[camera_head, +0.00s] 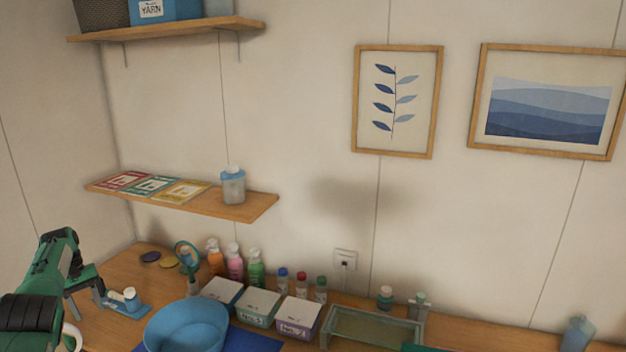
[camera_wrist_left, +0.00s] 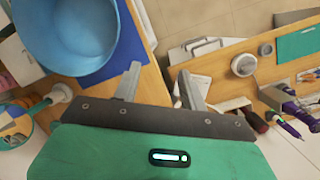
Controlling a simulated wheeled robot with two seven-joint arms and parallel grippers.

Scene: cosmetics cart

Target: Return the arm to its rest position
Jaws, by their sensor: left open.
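My left arm comes in from the left edge in the head view, green and black. Its left gripper (camera_head: 86,303) is over the left end of the wooden table, beside a small blue stand with a white item (camera_head: 127,301). In the left wrist view the two grey fingers of the gripper (camera_wrist_left: 160,78) are spread apart with nothing between them. The blue bowl (camera_head: 187,326) is to the right of the gripper, apart from it; it also shows in the left wrist view (camera_wrist_left: 75,35). My right gripper is not in view.
A wall shelf (camera_head: 262,206) with cards and a jar (camera_head: 233,186) is above the table. Several bottles (camera_head: 235,262), labelled boxes (camera_head: 260,307) and a glass tray (camera_head: 375,326) line the table. The air in front of the right wall is clear.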

